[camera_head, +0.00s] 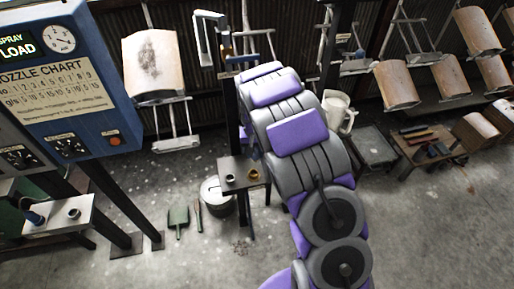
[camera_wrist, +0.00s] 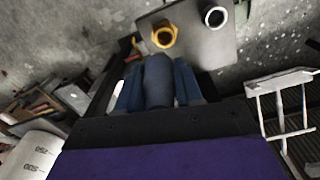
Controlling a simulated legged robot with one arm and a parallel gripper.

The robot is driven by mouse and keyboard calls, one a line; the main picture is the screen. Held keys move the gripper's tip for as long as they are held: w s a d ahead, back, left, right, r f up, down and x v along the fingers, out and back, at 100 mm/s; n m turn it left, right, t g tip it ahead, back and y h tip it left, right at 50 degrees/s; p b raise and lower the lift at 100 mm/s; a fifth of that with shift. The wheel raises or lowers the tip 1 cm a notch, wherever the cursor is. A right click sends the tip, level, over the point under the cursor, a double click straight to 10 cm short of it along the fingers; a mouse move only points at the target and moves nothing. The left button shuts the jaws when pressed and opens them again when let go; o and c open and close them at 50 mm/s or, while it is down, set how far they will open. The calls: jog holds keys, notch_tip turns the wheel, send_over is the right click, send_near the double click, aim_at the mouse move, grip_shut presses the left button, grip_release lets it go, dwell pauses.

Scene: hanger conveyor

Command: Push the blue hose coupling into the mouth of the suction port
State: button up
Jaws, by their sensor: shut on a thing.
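My gripper (camera_wrist: 157,82) shows in the wrist view, its blue fingers closed on both sides of a slate-blue rounded cylinder, which looks like the hose coupling (camera_wrist: 158,78). The coupling's end points at a grey plate (camera_wrist: 205,48) with two round mouths. A yellow ring (camera_wrist: 164,35) lies just ahead of the coupling; a pale ring (camera_wrist: 215,17) lies further right. I cannot tell from markings which is the suction port, or whether the coupling touches the yellow one. In the head view my arm hides most of the gripper; the yellow ring (camera_head: 253,175) and pale ring (camera_head: 230,178) show on a small shelf.
A blue spray panel (camera_head: 75,100) stands at left, with another small shelf (camera_head: 55,222) bearing a ring and a dark-blue piece. Hanging panels (camera_head: 155,65) line the back. A bucket (camera_head: 215,195) and a green dustpan (camera_head: 178,218) are on the floor. A jug (camera_head: 338,112) is behind my arm.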

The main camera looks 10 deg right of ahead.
aim_at(254, 158)
jog(key=f, duration=0.1)
jog(key=w+a+f, duration=0.1)
jog(key=shift+w+f, duration=0.1)
jog(key=shift+f, duration=0.25)
jog(key=shift+d+f+b, duration=0.3)
jog(key=shift+f+b, duration=0.1)
jog(key=shift+f, duration=0.15)
jog(key=shift+d+f, duration=0.1)
jog(key=shift+f, duration=0.55)
jog(key=shift+a+f+b, duration=0.2)
jog(key=shift+f+b, duration=0.25)
jog(key=shift+f, duration=1.15)
jog(key=shift+f, duration=1.7)
dwell(1.0)
jog(key=o, duration=0.7)
jog(key=shift+o, duration=0.2)
